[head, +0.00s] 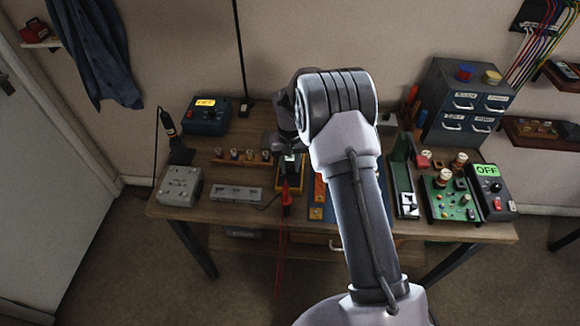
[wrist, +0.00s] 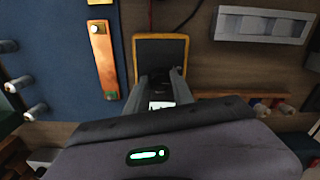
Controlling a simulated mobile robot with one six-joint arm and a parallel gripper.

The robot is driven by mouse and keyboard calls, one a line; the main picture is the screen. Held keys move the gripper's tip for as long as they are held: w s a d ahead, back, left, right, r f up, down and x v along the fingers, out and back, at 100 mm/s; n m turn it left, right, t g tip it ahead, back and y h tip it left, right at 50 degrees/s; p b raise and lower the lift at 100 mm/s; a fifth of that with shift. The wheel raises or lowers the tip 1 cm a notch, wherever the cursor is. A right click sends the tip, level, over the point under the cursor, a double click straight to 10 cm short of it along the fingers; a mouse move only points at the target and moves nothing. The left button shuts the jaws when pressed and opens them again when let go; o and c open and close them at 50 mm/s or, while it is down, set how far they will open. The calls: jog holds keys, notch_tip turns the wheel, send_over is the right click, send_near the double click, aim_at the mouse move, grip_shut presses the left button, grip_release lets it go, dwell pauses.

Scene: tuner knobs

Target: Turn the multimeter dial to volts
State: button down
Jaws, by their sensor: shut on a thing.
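The multimeter (head: 290,186) lies on the workbench, a dark unit with a yellow-orange border and a small lit screen. In the wrist view, its dark face and orange border (wrist: 187,42) show just beyond my fingers. My gripper (head: 288,154) is over the multimeter from above. In the wrist view, my gripper (wrist: 162,74) has its two fingers close together at the face, shut on the dial. The dial itself is mostly hidden between the fingers, so its setting cannot be read. A small black-and-white patch shows between the fingers.
A grey strip (head: 237,194), a grey box (head: 180,187) and a row of small spools (head: 235,155) stand left of the multimeter. A blue mat with an orange strip (wrist: 103,62) lies beside it. A black unit reading OFF (head: 493,185) stands far right.

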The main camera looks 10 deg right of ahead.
aim_at(290, 168)
jog(key=m+b, duration=0.1)
jog(key=m, duration=0.4)
jog(key=shift+m, duration=0.4)
dwell(0.4)
jog(key=c, duration=1.1)
grip_release()
notch_tip(290, 168, up, 18)
jog(key=p, duration=0.5)
jog(key=shift+f, duration=0.25)
